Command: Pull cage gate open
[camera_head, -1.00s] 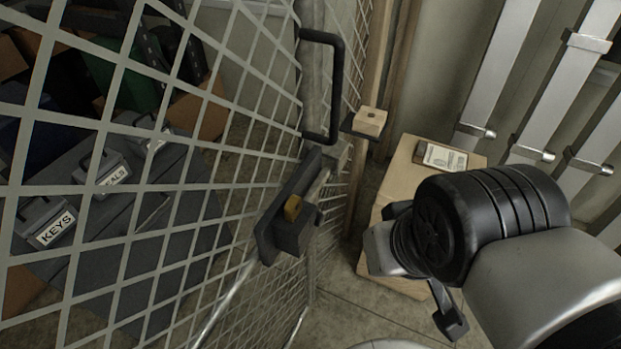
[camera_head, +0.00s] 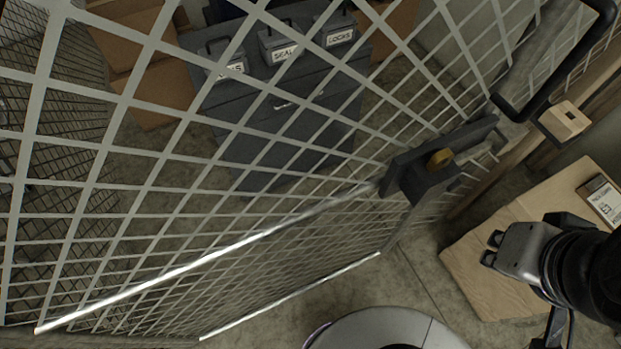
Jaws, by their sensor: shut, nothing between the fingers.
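The cage gate (camera_head: 270,209) is a light grey wire mesh panel that fills the left and middle of the head view. A dark latch (camera_head: 425,178) with a small brass-coloured piece sits on its right part. A black U-shaped handle (camera_head: 556,83) stands above and right of the latch, at the top right. My gripper (camera_head: 489,252) is shut and empty at the lower right. It is below and right of the latch, apart from the latch and the handle.
Behind the mesh stands a dark grey cabinet (camera_head: 268,125) with labelled boxes (camera_head: 281,48) on top. Cardboard boxes (camera_head: 150,85) lie to its left. A flat tan board (camera_head: 510,235) lies on the right with a labelled item (camera_head: 603,198). A wooden block (camera_head: 565,120) sits near the handle.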

